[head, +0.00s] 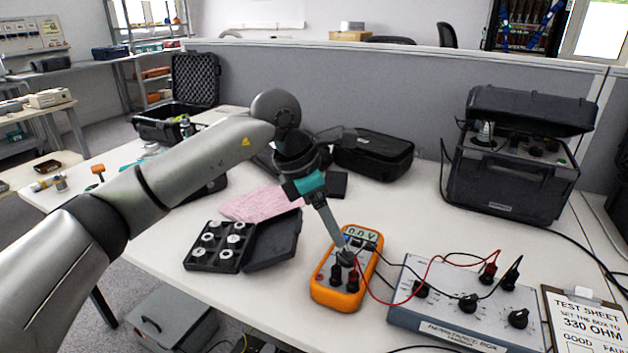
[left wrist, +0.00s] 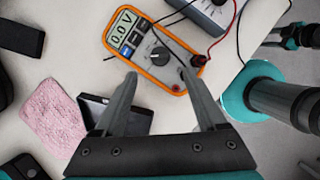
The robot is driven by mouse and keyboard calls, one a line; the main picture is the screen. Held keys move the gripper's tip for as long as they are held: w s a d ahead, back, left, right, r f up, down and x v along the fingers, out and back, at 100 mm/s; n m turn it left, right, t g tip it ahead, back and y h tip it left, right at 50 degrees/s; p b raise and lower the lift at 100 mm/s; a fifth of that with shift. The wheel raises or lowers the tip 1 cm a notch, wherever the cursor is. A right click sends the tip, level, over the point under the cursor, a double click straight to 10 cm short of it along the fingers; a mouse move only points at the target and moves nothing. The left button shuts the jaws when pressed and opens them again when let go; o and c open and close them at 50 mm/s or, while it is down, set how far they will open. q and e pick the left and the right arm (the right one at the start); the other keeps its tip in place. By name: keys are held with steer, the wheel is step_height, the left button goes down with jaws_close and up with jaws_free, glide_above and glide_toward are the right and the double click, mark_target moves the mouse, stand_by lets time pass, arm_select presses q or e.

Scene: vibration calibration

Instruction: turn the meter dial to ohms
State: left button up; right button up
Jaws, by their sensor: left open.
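The orange meter (head: 322,292) lies on the table, its display (head: 361,234) reading 0.0 V. It also shows at the top of the left wrist view (left wrist: 168,76). Its dark round dial (left wrist: 160,55) sits below the display there; in the head view my fingers partly cover it. My left gripper (head: 343,250) points down over the meter's dial. In the left wrist view its fingers (left wrist: 160,73) are apart with nothing between them, the dial just beyond the tips; I cannot tell whether they touch. What looks like my right gripper (left wrist: 283,37) shows small at the upper right.
Red and black leads run from the meter to the grey resistance box (head: 400,316) on the right. A test sheet (head: 590,325) lies beside that box. An open black case of weights (head: 218,246) and a pink cloth (head: 250,203) lie left of the meter. A black bag (head: 374,155) stands behind.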

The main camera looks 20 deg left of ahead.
arm_select(q)
steer(key=p+v, duration=0.2)
steer(key=v, duration=0.5)
steer(key=shift+r, duration=0.3)
arm_select(e)
steer(key=shift+g, duration=0.4)
steer(key=shift+s+d+f, duration=0.15)
steer(key=shift+s+f, duration=0.3)
steer(key=shift+f, duration=0.35)
steer(key=shift+s+d+f, duration=0.15)
steer(key=shift+s+f, duration=0.25)
steer(key=shift+f, duration=0.4)
steer(key=shift+s+d+f, duration=0.15)
steer(key=shift+s+f, duration=0.3)
steer(key=shift+f, duration=0.35)
arm_select(q)
steer(key=shift+s+p, duration=0.1)
steer(key=shift+p, duration=0.3)
arm_select(e)
steer(key=shift+r, duration=0.1)
